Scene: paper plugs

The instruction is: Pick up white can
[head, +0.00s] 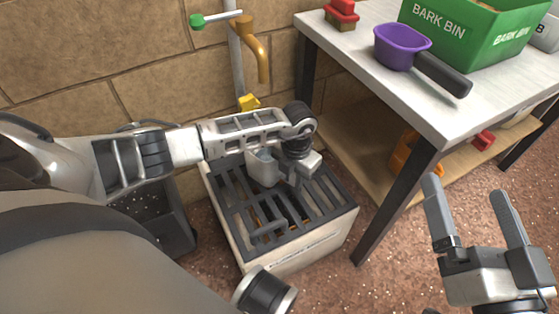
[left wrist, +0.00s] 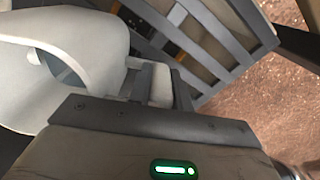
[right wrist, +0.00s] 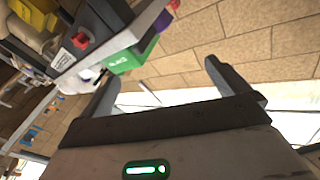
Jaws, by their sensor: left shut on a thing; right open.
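The white can (head: 262,167) shows in the head view above the dark slatted grate, partly hidden by my left arm. In the left wrist view the white can (left wrist: 65,85) fills the left side, with a round opening in its upper part. My left gripper (head: 297,180) is shut on a narrow white part of it, which sits between the fingers in the left wrist view (left wrist: 161,85). Whether the can touches the grate is unclear. My right gripper (head: 465,190) is open and empty at the lower right; its spread fingers show in the right wrist view (right wrist: 160,75).
The grate (head: 325,205) tops a pale box on the floor below a brown tap (head: 255,50). A metal table (head: 440,105) at right carries a purple pot (head: 402,50) and a green bin (head: 470,40). Reddish floor (head: 400,250) lies open in front.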

